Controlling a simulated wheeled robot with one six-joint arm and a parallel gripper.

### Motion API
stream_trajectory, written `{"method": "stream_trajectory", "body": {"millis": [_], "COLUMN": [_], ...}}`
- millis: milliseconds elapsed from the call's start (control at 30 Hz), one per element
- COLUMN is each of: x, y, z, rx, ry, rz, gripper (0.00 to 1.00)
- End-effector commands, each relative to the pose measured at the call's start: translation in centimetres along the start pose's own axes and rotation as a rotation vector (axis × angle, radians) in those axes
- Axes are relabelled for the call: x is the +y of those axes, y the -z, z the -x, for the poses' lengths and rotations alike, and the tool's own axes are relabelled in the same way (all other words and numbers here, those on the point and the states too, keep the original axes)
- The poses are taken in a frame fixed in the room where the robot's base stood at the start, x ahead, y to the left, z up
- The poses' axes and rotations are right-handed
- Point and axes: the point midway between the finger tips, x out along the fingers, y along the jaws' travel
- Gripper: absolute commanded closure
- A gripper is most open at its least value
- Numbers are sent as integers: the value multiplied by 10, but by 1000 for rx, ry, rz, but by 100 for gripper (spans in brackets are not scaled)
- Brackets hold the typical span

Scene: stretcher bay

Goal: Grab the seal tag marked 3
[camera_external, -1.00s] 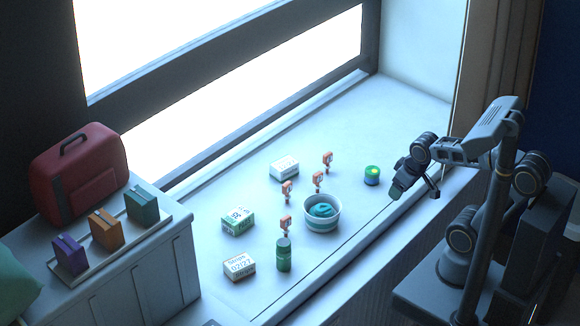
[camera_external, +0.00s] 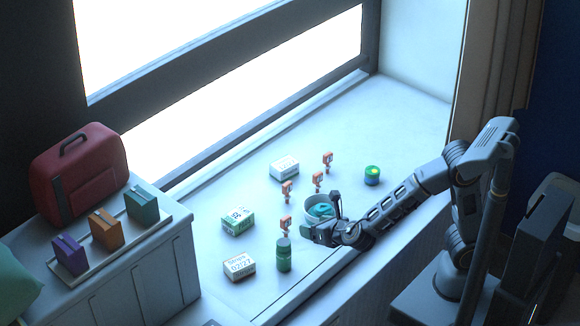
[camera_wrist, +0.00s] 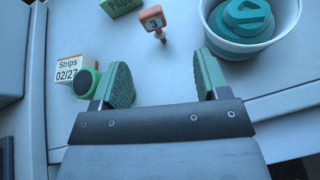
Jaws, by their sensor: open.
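My gripper is open and empty, with green pads. In the external view my gripper (camera_external: 321,217) is low by the bowl, to the right of the matching tag (camera_external: 285,224). Three similar tags stand farther back: one (camera_external: 287,188), another (camera_external: 318,180) and the farthest (camera_external: 327,160); their marks are unreadable.
A striped bowl (camera_external: 308,210) with a teal item inside is close to my gripper, partly hidden. A green bottle (camera_external: 284,258) stands in front of the near tag. A Strips box (camera_external: 239,266), two more boxes (camera_external: 238,221) (camera_external: 284,167) and a green jar (camera_external: 372,175) share the sill.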

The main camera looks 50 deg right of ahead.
Motion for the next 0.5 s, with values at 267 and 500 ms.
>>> {"method": "stream_trajectory", "body": {"millis": [267, 500], "x": [7, 9], "y": [-7, -8], "z": [-21, -63], "rx": [-35, -34], "ry": [-35, -35], "rz": [162, 161], "gripper": [32, 32]}}
